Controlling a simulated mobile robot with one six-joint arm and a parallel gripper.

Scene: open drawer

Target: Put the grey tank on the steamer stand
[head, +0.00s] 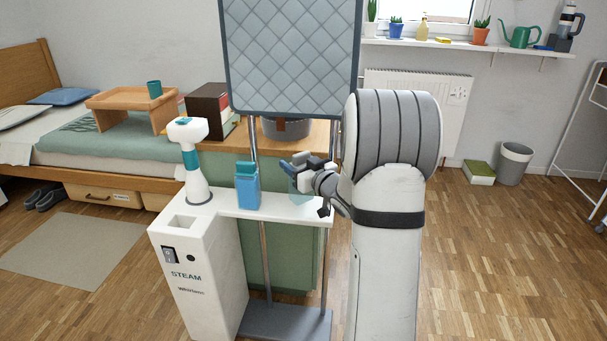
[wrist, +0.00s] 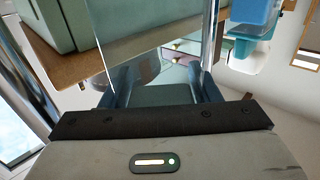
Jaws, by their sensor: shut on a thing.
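My gripper (head: 306,164) is over the right end of the white shelf of the steamer stand (head: 200,292). It is shut on the grey tank (head: 299,187), a see-through, greyish piece partly hidden by the fingers. In the wrist view the clear tank (wrist: 150,45) stands between the fingers (wrist: 162,80). I cannot tell whether its bottom touches the shelf. A blue tank (head: 247,189) stands upright on the shelf to the left, and it also shows at the top of the wrist view (wrist: 256,18).
A white and teal steamer head (head: 190,158) stands left of the blue tank. Metal poles rise to a quilted board (head: 292,60) behind my gripper. A green cabinet (head: 228,240) is behind the stand. Wooden floor (head: 490,270) is free at right.

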